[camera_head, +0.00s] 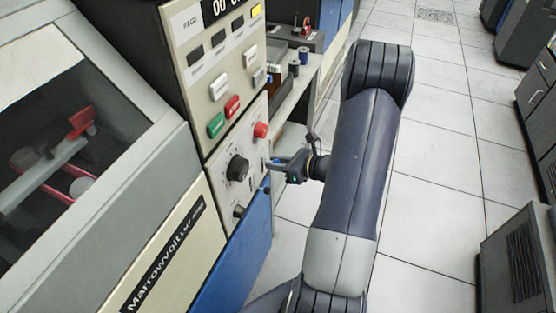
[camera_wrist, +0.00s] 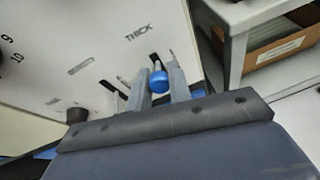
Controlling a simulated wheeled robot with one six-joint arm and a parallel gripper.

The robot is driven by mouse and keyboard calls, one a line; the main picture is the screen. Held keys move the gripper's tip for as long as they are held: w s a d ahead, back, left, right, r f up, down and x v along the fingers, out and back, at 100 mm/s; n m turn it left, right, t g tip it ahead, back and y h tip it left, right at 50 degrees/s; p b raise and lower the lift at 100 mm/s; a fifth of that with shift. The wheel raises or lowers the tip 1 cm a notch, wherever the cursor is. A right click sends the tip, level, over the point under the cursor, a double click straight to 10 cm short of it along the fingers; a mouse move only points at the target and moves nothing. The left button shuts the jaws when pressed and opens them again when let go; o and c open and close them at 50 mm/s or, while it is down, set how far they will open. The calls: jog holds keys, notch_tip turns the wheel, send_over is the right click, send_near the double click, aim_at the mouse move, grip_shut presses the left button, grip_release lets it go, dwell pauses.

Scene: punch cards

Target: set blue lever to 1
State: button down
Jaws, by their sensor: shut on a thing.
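The blue lever has a round blue knob (camera_wrist: 159,82) and stands out from a pale panel (camera_wrist: 70,45) in the wrist view. My gripper (camera_wrist: 159,90) has its two fingers on either side of the knob, shut on it. The word THICK is printed on the panel above the lever. A slot shows behind the fingers. The lever's position marks are too small or hidden to read. In the head view my gripper (camera_head: 272,165) meets the right edge of the cream control panel (camera_head: 217,180), and the blue lever is hard to make out there.
The panel also bears a black dial (camera_head: 237,168), a red knob (camera_head: 261,130), a small dark knob (camera_head: 239,211), and green (camera_head: 216,125) and red (camera_head: 232,106) buttons. A grey shelf (camera_head: 300,100) stands behind. Tiled floor (camera_head: 430,200) is open to the right.

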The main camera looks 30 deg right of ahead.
jog(key=shift+w+a+r, duration=0.1)
jog(key=shift+w+r, duration=0.15)
jog(key=shift+r, duration=0.4)
jog(key=c, duration=1.3)
grip_release()
jog(key=v, duration=1)
jog(key=shift+s+r, duration=0.1)
jog(key=shift+s, duration=0.25)
jog(key=x, duration=1)
jog(key=shift+w+a+f, duration=0.1)
jog(key=shift+w+f, duration=0.15)
jog(key=shift+w, duration=0.1)
jog(key=shift+s+d+f+b, duration=0.2)
jog(key=shift+f+b, duration=0.1)
jog(key=shift+f, duration=0.15)
